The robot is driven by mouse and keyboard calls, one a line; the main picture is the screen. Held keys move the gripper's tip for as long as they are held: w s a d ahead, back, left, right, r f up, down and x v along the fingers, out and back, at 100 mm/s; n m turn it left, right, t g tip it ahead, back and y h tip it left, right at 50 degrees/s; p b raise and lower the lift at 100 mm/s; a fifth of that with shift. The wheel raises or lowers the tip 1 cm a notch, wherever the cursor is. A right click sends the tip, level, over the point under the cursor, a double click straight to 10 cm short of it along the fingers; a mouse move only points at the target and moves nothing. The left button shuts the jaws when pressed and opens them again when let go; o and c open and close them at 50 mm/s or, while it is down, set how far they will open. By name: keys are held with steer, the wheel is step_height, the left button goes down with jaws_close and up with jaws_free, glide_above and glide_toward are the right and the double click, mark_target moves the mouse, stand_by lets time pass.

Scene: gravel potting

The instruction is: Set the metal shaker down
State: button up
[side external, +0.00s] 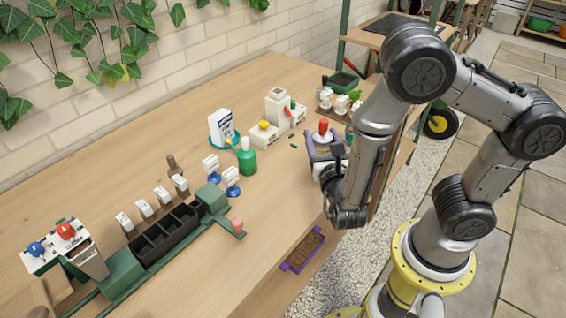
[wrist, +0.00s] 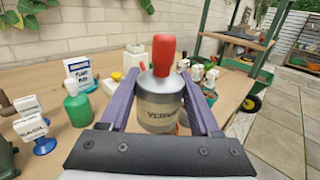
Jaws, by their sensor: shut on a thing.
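The metal shaker, a silver can with a red knob and a beige label beginning "VER", is upright in the middle of the wrist view (wrist: 160,102). My gripper (wrist: 158,108) is shut on it, with a purple-grey finger on each side. In the side external view the shaker's metal top and red knob (side external: 323,128) show above my gripper (side external: 322,150), near the front edge of the wooden bench (side external: 270,205). Its lower body is hidden by the fingers there. I cannot tell whether its base touches the bench.
A green bottle (side external: 246,158) and white-and-blue labelled stands (side external: 231,180) are to the left. White blocks (side external: 264,134) and a small tray of white-topped items stand behind. A black divided tray (side external: 165,237) is at the front left. Bare bench lies between.

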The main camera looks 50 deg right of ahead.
steer(key=w+f, duration=0.3)
steer(key=w, duration=0.1)
steer(key=w+d+f, duration=0.1)
steer(key=w+f, duration=0.2)
steer(key=w, duration=0.1)
steer(key=w+d+f, duration=0.1)
steer(key=w+f, duration=0.2)
steer(key=w, duration=0.2)
steer(key=shift+d+f, duration=0.15)
steer(key=shift+w+f, duration=0.15)
steer(key=shift+f, duration=0.75)
steer(key=shift+w+f, duration=0.1)
steer(key=shift+f, duration=0.8)
steer(key=shift+f, duration=0.15)
steer(key=o, duration=1.5)
steer(key=shift+c, duration=0.2)
